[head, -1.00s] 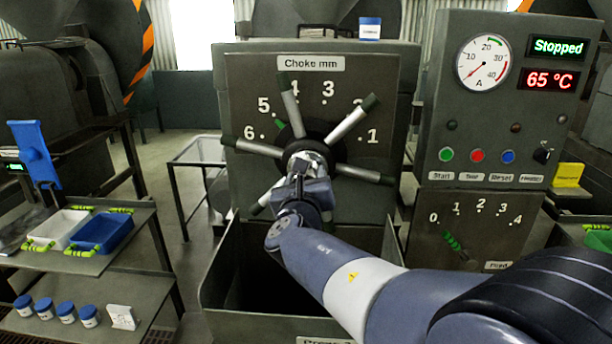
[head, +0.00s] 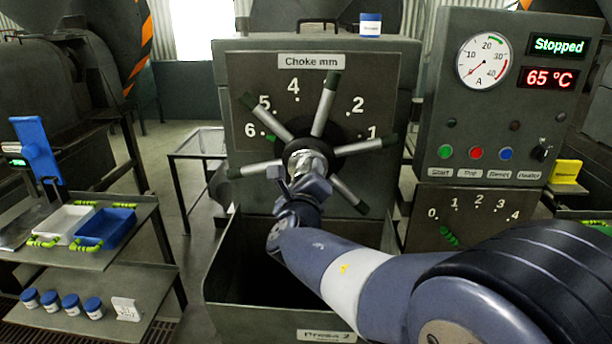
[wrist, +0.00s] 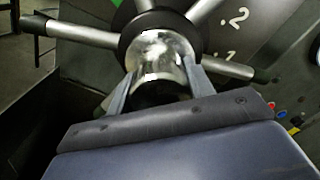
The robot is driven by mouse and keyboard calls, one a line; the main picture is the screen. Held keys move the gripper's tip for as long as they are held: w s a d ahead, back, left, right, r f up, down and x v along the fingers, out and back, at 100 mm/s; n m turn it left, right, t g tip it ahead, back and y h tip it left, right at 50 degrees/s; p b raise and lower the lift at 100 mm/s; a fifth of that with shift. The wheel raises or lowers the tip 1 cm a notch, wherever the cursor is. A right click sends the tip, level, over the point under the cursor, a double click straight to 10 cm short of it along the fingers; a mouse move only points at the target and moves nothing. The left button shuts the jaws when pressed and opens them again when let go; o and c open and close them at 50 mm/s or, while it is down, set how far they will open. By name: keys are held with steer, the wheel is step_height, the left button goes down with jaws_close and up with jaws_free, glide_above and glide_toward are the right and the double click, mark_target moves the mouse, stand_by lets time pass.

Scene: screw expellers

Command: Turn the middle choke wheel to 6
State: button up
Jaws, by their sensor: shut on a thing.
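The choke wheel (head: 325,105), with dark-tipped metal spokes around a black hub, sits on the panel headed "Choke mm" (head: 313,62). A green mark (head: 269,137) at the hub's left edge points at about the 6 (head: 250,129). A spoke lies near the 5, and another covers the place of the 3. My gripper (head: 306,165) is shut on the shiny hub knob at the wheel's centre. In the wrist view the fingers of my gripper (wrist: 160,85) flank the chrome knob (wrist: 160,55). The knob's far side is hidden.
An open bin (head: 325,318) stands below the wheel. At right is a control box (head: 490,100) reading "Stopped" and 65 °C, above a 0 to 4 dial (head: 472,212). At left, a shelf (head: 110,258) holds trays, with several blue-lidded jars (head: 70,303) below.

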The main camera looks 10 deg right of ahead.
steer(key=o, duration=1.4)
steer(key=v, duration=1)
steer(key=shift+s+a+b, duration=0.15)
steer(key=shift+s+b, duration=0.25)
steer(key=x, duration=1.1)
steer(key=shift+p, duration=0.35)
steer(key=shift+s, duration=0.15)
